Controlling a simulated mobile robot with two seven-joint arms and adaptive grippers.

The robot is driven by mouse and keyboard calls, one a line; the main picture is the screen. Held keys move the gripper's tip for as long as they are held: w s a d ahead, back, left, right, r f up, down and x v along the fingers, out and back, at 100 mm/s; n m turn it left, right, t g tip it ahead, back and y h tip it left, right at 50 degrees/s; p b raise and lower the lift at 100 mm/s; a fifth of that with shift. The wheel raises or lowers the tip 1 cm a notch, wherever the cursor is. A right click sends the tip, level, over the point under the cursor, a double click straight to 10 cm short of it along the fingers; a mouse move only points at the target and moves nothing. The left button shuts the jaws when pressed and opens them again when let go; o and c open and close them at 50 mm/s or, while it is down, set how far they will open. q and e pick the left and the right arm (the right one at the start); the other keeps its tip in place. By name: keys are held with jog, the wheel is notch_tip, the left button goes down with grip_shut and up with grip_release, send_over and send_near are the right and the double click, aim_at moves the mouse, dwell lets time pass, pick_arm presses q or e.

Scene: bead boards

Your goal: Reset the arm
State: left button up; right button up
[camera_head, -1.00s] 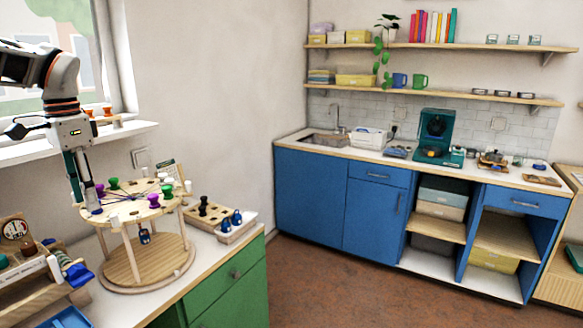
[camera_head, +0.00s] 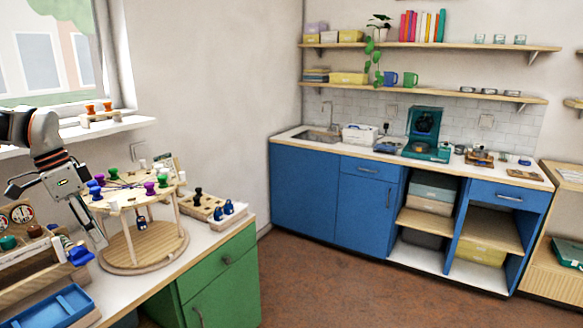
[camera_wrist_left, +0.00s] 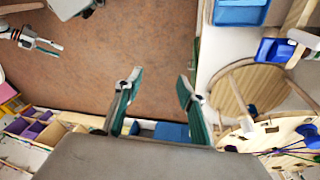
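My left gripper (camera_head: 92,232) hangs at the left of the round two-tier wooden stand (camera_head: 130,203), low and apart from its top, as far as I can tell. In the left wrist view its two fingers (camera_wrist_left: 158,77) are spread with nothing between them. The stand top carries a blue bobbin (camera_head: 96,193), purple bobbins (camera_head: 149,188) and green bobbins (camera_head: 162,181), with dark threads among them. My right gripper (camera_wrist_left: 42,45) shows small at the upper left of the left wrist view, over floor. Its finger gap is too small to judge.
A blue tray (camera_head: 55,308) and a wooden rack (camera_head: 30,262) lie left of the stand. A bobbin block (camera_head: 212,208) stands to its right on the green cabinet (camera_head: 222,280). The windowsill (camera_head: 80,132) is behind. The floor (camera_head: 330,280) is open.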

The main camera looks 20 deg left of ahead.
pick_arm(q)
jog(key=s+d+f+m+t+h, duration=0.1)
jog(key=d+f+t+h, duration=0.3)
jog(key=f, duration=0.6)
jog(key=s+d+f+m+t, duration=0.15)
jog(key=d+f, duration=0.35)
jog(key=f, duration=0.5)
jog(key=s+d+f+t+h, duration=0.2)
jog(key=d+f+t, duration=0.25)
jog(key=f, duration=0.55)
jog(key=s+d+f+n+y, duration=0.1)
jog(key=s+d+f+y, duration=0.1)
jog(key=d, duration=0.6)
jog(key=s+d+f+n+y, duration=0.2)
jog(key=s+d+f, duration=0.2)
jog(key=d+f, duration=0.2)
jog(key=s+d+f+n+y, duration=0.1)
jog(key=s+d+f+y, duration=0.1)
jog(key=d, duration=0.8)
notch_tip(320, 180, down, 3)
jog(key=shift+s+d+r, duration=0.2)
jog(key=shift+s+d, duration=0.1)
jog(key=shift+s, duration=0.3)
jog(key=shift+n, duration=0.25)
